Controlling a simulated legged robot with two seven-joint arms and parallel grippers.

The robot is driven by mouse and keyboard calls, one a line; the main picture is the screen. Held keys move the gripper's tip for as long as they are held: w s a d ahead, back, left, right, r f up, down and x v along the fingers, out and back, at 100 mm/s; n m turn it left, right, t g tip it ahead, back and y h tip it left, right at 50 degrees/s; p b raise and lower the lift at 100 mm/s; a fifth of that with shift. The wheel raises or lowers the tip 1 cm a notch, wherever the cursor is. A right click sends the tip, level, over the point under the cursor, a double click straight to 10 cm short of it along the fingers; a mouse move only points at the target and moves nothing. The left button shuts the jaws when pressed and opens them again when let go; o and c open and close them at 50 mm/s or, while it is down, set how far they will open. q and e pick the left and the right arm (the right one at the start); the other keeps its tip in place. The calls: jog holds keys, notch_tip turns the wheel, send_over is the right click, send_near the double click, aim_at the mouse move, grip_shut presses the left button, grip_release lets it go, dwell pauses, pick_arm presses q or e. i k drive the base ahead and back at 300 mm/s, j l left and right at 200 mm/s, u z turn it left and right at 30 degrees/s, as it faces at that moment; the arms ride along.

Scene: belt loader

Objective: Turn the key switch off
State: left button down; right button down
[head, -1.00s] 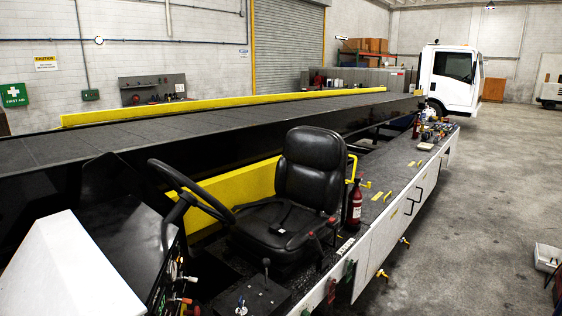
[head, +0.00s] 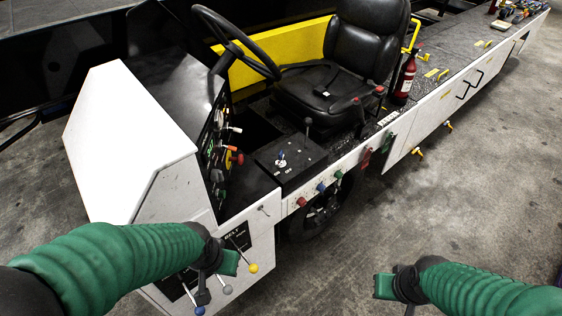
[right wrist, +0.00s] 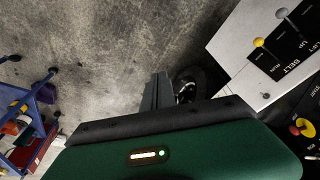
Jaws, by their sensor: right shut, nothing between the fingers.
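My left gripper (head: 222,266) is at lower left, in front of the white panel with the BELT levers, apart from the switch. Its jaw opening is unclear. My right gripper (head: 395,287) is at lower right over bare floor, well away from the box. In the right wrist view its fingers (right wrist: 158,92) are together and empty.
The steering wheel (head: 236,42) and black seat (head: 335,85) stand behind the box. Levers with yellow (head: 253,268) and blue knobs stick out near my left gripper. A fire extinguisher (head: 404,78) stands by the seat. A blue rack (right wrist: 32,130) shows in the wrist view.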

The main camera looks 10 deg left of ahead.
aim_at(282, 164)
jog(key=i+l, duration=0.75)
jog(key=i, duration=0.15)
